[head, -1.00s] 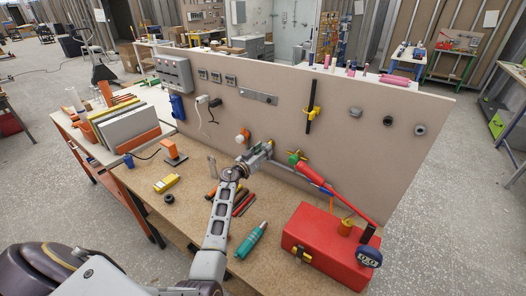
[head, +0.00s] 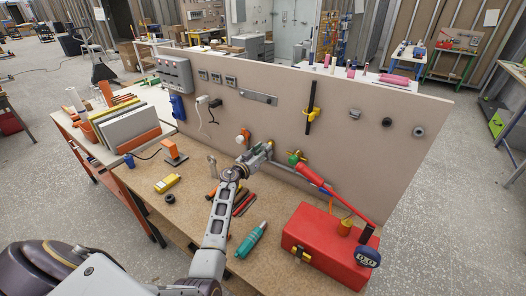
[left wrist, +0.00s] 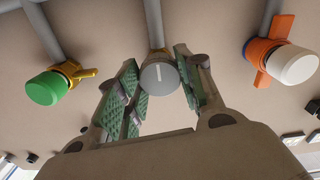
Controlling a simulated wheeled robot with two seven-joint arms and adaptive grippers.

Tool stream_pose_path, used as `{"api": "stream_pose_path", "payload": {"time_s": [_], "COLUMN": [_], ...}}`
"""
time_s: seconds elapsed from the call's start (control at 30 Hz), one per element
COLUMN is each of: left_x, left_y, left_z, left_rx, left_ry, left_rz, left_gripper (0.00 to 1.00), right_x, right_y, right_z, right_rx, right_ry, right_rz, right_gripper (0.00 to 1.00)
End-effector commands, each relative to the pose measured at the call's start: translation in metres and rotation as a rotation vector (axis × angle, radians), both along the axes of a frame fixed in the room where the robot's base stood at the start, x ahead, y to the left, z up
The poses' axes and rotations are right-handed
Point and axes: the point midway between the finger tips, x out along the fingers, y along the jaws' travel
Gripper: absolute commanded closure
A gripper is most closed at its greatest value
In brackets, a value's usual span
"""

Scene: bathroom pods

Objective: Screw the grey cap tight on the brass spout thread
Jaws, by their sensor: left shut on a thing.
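My left gripper (head: 266,147) reaches the upright panel from the front in the head view. In the left wrist view its green-padded fingers (left wrist: 160,88) stand on either side of the round grey cap (left wrist: 159,77), which has a pale line across its face. The gripper is shut on the cap. The cap sits in front of the end of a grey pipe (left wrist: 153,22). The brass spout thread is mostly hidden behind the cap, so I cannot tell how far the cap sits on it. My right gripper is not in view.
A green-capped brass valve (left wrist: 47,88) is left of the cap, and an orange-handled valve with a white cap (left wrist: 298,67) is right.

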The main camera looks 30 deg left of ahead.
Motion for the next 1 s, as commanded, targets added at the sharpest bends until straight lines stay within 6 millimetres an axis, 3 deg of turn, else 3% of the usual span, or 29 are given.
{"api": "stream_pose_path", "payload": {"time_s": [1.0], "left_x": [0.0094], "left_y": [-0.0013], "left_z": [-0.0003], "left_rx": [0.0], "left_ry": [0.0], "left_rz": [0.0], "left_gripper": [0.81], "right_x": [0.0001], "right_y": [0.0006], "right_z": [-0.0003], "right_rx": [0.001], "right_ry": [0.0], "right_rz": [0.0], "right_gripper": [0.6]}}
